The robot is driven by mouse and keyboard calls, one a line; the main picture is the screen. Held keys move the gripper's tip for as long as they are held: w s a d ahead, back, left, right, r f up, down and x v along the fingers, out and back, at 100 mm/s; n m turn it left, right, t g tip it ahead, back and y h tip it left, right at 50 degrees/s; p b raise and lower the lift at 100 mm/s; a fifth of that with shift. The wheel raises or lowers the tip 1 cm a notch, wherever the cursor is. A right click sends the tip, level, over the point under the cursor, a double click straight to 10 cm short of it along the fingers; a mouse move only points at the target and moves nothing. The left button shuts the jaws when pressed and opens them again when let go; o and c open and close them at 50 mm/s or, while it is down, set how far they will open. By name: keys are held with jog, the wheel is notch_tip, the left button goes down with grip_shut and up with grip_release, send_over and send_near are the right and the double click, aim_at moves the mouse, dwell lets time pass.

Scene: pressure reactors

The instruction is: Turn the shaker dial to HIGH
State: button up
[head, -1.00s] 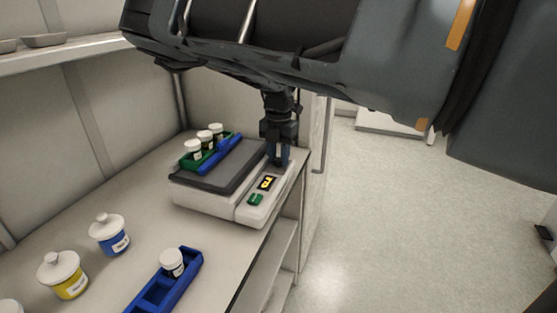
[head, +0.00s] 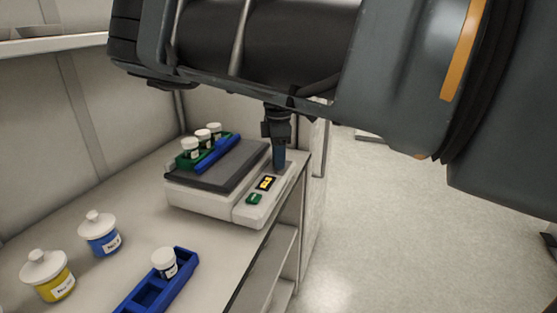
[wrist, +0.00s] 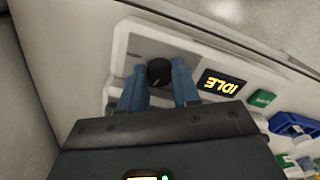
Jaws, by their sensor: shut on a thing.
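The shaker (head: 205,197) is a white box with a dark top plate, standing on the bench in the head view. Its control strip on the right carries a display (head: 265,183) and a green button (head: 254,199). In the wrist view the display (wrist: 219,83) reads IDLE in yellow. The black round dial (wrist: 159,71) sits beside the display, between the blue fingers of my gripper (wrist: 160,82). My gripper (head: 279,164) points down at the strip's far end in the head view and is shut on the dial. The dial's setting marks cannot be read.
A green rack (head: 186,161) with white-capped vials and an empty-looking blue rack (head: 218,153) sit on the shaker plate. A blue rack (head: 180,284) with one vial (head: 165,262) and blue (head: 101,240) and yellow (head: 56,290) jars stand on the bench in front.

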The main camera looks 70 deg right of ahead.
jog(key=m+b, duration=0.1)
jog(key=m, duration=0.3)
jog(key=shift+m, duration=0.3)
jog(key=m+b, duration=0.1)
jog(key=m, duration=0.2)
jog(key=shift+m, duration=0.3)
jog(key=m+b, duration=0.1)
jog(key=m, duration=0.3)
jog(key=shift+a, duration=0.1)
jog(key=shift+w+m+b, duration=0.1)
jog(key=shift+m+b, duration=0.3)
jog(key=shift+m, duration=1.7)
jog(key=shift+r, duration=0.1)
jog(key=o, duration=0.8)
jog(key=shift+c, duration=0.2)
